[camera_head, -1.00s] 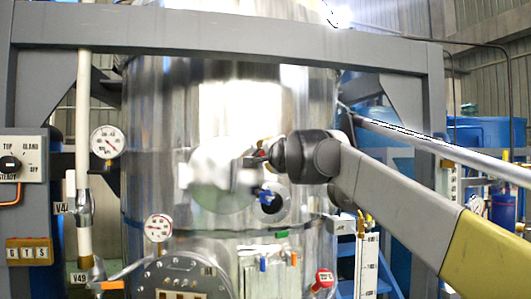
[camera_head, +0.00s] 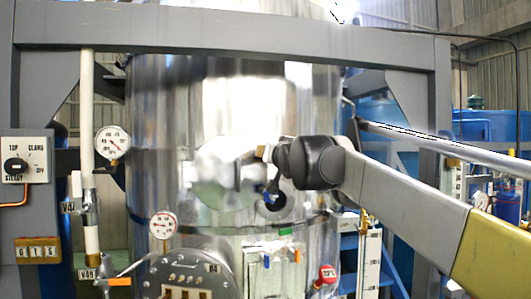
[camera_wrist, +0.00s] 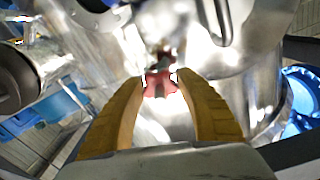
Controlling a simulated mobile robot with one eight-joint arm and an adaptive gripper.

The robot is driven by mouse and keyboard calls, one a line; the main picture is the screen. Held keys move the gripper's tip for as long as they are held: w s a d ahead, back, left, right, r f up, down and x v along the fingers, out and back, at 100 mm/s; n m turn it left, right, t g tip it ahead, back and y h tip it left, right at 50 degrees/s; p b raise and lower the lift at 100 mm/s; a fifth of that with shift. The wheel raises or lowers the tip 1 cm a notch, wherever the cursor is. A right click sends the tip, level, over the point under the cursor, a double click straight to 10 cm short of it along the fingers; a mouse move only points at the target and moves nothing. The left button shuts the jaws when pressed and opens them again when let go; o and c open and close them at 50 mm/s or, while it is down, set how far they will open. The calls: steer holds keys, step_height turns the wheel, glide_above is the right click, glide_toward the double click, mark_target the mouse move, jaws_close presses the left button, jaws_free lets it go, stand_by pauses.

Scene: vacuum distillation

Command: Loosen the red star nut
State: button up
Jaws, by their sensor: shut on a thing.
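The red star nut (camera_wrist: 160,86) sits between the yellow fingertips of my gripper (camera_wrist: 161,78) in the wrist view. The fingers are closed against its sides, and its outer lobes are partly covered by them. The nut is in front of the shiny steel vessel (camera_wrist: 252,85). In the head view my arm reaches in from the right, and its dark wrist covers the place where the nut is. The vessel (camera_head: 160,110) stands upright in the middle there.
A grey steel frame (camera_head: 230,32) surrounds the vessel. Pressure gauges (camera_head: 112,143) and (camera_head: 163,225) sit at its left. A control box with a knob (camera_head: 17,165) is at far left. A round bolted flange (camera_head: 190,262) is below. A steel pipe (camera_head: 430,145) runs above my arm at right.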

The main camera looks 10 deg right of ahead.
steer(key=n, duration=0.4)
steer(key=shift+r+n+p, duration=0.15)
steer(key=shift+n+p, duration=0.15)
steer(key=shift+p, duration=0.05)
steer(key=n, duration=0.3)
steer(key=shift+n, duration=0.4)
steer(key=n, duration=0.4)
steer(key=shift+p, duration=0.4)
steer(key=n, duration=0.8)
steer(key=shift+n, duration=0.3)
steer(key=n, duration=0.3)
steer(key=shift+n+p, duration=0.3)
steer(key=n, duration=0.8)
steer(key=shift+n, duration=0.4)
